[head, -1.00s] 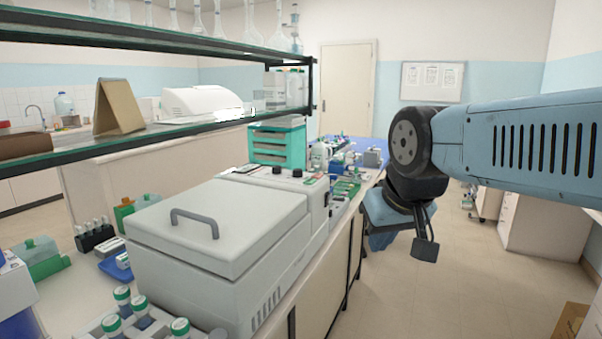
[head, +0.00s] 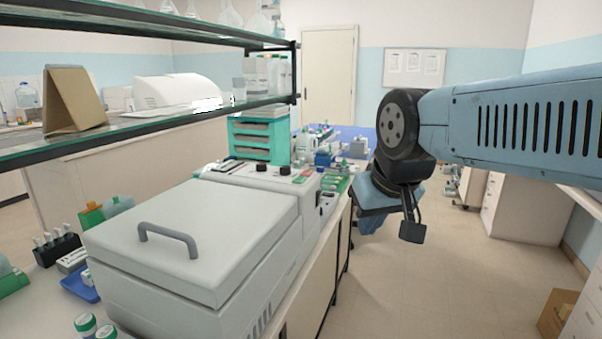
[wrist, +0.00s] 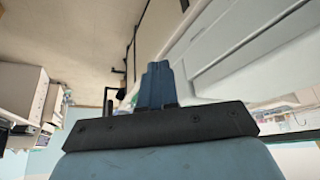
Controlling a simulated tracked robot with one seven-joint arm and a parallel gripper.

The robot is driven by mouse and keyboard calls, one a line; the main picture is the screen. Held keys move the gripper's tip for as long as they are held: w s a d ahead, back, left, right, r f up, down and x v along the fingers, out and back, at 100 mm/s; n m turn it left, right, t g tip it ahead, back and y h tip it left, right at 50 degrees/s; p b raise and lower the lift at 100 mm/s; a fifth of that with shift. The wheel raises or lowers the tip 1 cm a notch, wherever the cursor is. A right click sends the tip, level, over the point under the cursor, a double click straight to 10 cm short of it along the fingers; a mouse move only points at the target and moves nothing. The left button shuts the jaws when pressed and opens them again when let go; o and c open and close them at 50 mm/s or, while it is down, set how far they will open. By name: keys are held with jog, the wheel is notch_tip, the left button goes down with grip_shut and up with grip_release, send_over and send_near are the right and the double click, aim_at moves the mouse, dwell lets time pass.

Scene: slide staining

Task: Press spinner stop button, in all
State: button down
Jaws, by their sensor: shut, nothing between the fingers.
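A large white boxy machine (head: 200,225) with a shut lid and grey handle stands on the bench, left of centre in the head view; I take it for the spinner. Its control panel (head: 262,176) behind the lid carries dark knobs. I cannot make out a stop button there. In the wrist view my gripper (wrist: 157,68) is shut and empty, its blue fingers together. A pale body (wrist: 245,50) fills the upper right there, probably the machine. In the head view my arm hangs over the aisle right of the machine, and its fingertips are not clear.
A glass shelf (head: 150,124) overhangs the bench at left. A teal drawer unit (head: 258,140) and small labware stand beyond the machine. Green-capped bottles (head: 86,324) sit at the front left. The aisle floor (head: 440,285) is clear, with a cardboard box (head: 556,312) at right.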

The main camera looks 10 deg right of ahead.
jog(key=w+d+r+n+t+h, duration=0.1)
jog(key=w+r, duration=0.3)
jog(key=w, duration=0.5)
jog(key=w+r+n+h, duration=0.1)
jog(key=w+r, duration=0.2)
jog(key=w, duration=0.7)
notch_tip(320, 180, up, 2)
jog(key=n+t+h, duration=0.2)
send_over(305, 172)
jog(key=shift+s, duration=0.25)
jog(key=shift+f, duration=4.4)
jog(key=shift+f, duration=0.7)
jog(key=shift+r, duration=0.75)
jog(key=shift+r, duration=0.1)
jog(key=shift+r, duration=2.4)
